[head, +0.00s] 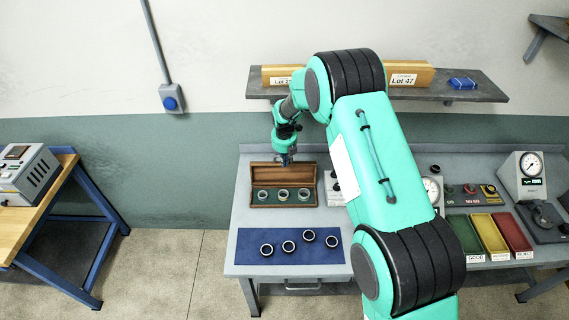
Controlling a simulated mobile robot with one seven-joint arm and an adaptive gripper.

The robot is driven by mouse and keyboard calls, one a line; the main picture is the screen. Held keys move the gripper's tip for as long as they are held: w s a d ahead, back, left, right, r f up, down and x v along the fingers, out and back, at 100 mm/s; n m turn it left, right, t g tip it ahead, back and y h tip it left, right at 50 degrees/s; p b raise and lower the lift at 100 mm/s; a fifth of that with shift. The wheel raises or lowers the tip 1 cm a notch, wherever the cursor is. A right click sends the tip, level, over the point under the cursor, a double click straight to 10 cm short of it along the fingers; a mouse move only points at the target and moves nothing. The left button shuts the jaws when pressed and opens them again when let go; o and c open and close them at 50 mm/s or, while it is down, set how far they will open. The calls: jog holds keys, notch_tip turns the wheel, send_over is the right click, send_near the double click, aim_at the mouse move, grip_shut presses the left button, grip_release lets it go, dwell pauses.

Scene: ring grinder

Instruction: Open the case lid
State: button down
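The wooden case (252,197) stands on the grey workbench, left of my arm. Its brown lid (263,175) appears raised at the back, and the green-lined inside shows with three rings (283,195) in a row. My gripper (286,161) is at the top edge of the raised lid, pointing down. It is small in the picture. I cannot tell whether it touches the lid or whether its fingers are open or shut.
A blue mat (333,258) with several dark-rimmed rings lies in front of the case. Green, yellow and red trays (514,233) and dial gauges (530,164) stand to the right. A shelf (480,91) with boxes hangs above. My arm hides the bench's middle.

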notch_tip(320, 180, up, 11)
jog(key=s, duration=0.1)
jog(key=shift+s+f, duration=0.2)
jog(key=shift+s, duration=0.15)
dwell(0.5)
jog(key=s+d+r+m+t+b, duration=0.1)
jog(key=s+d+r+m+b, duration=0.55)
jog(key=s+r+m, duration=0.35)
jog(key=s+d+r+m+t+b, duration=0.1)
jog(key=s+d+r+m+b, duration=0.55)
jog(key=s, duration=0.65)
jog(key=s+d+f+m+b, duration=0.2)
jog(key=s+m, duration=0.4)
jog(key=s, duration=0.3)
jog(key=s+d+f+m+t+b, duration=0.1)
jog(key=s+d+f+m+b, duration=0.1)
jog(key=s+m, duration=0.5)
jog(key=s+d+f+m+b, duration=0.2)
jog(key=s+m, duration=0.4)
jog(key=s, duration=0.6)
jog(key=shift+s+d+t+b, duration=0.4)
jog(key=shift+d+b, duration=0.3)
jog(key=shift+b, duration=0.4)
